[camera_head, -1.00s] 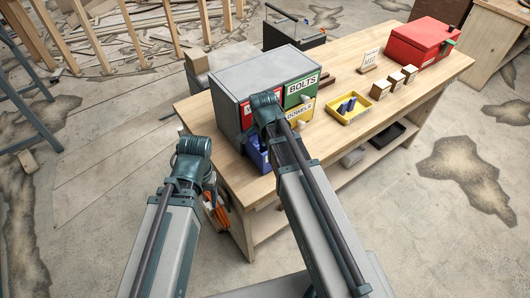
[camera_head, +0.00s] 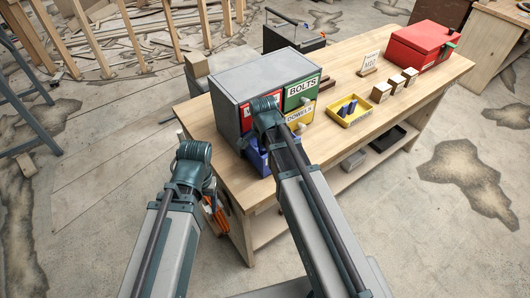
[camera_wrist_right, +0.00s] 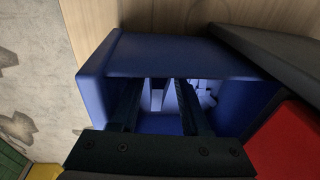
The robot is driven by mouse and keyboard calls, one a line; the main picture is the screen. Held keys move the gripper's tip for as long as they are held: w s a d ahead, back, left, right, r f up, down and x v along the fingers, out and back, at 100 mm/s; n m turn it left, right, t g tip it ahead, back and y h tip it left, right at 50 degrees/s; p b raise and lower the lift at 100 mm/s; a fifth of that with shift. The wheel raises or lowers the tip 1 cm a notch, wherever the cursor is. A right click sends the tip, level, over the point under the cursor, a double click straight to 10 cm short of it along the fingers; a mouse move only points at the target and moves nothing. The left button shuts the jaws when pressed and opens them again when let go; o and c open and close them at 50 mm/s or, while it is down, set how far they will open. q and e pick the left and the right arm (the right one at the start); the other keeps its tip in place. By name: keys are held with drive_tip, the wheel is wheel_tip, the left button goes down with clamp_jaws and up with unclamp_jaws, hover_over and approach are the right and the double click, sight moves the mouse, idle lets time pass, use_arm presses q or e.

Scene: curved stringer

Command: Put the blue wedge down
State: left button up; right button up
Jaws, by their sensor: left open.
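In the right wrist view, my right gripper's dark fingers (camera_wrist_right: 160,100) reach into a blue drawer (camera_wrist_right: 180,55). The fingers stand apart. Blue and pale pieces show between and beyond their tips in the drawer, but I cannot tell which is the blue wedge. Blue pieces (camera_head: 347,106) lie in a yellow tray (camera_head: 353,120).
The cabinet's fronts include red, green "BOLTS" and yellow "DOWELS". Beyond the tray stand wooden blocks (camera_head: 381,93), a small sign (camera_head: 371,63) and a red box (camera_head: 421,46). The wooden bench top (camera_head: 325,138) is clear in front of the tray.

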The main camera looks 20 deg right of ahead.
drive_tip(key=shift+r, duration=0.1)
drive_tip(key=shift+r+p, duration=0.85)
drive_tip(key=shift+p, duration=0.1)
wheel_tip(320, 180, up, 11)
drive_tip(key=s+p, duration=0.2)
drive_tip(key=p, duration=0.9)
drive_tip(key=s+a+n+g, duration=0.1)
drive_tip(key=s+a+n, duration=0.9)
drive_tip(key=n, duration=0.7)
drive_tip(key=shift+s+a+n+g+h, duration=0.2)
drive_tip(key=shift+s+n+g+h, duration=0.15)
drive_tip(key=shift+s, duration=0.8)
wheel_tip(320, 180, down, 4)
drive_tip(key=b, duration=0.3)
drive_tip(key=shift+r, duration=0.2)
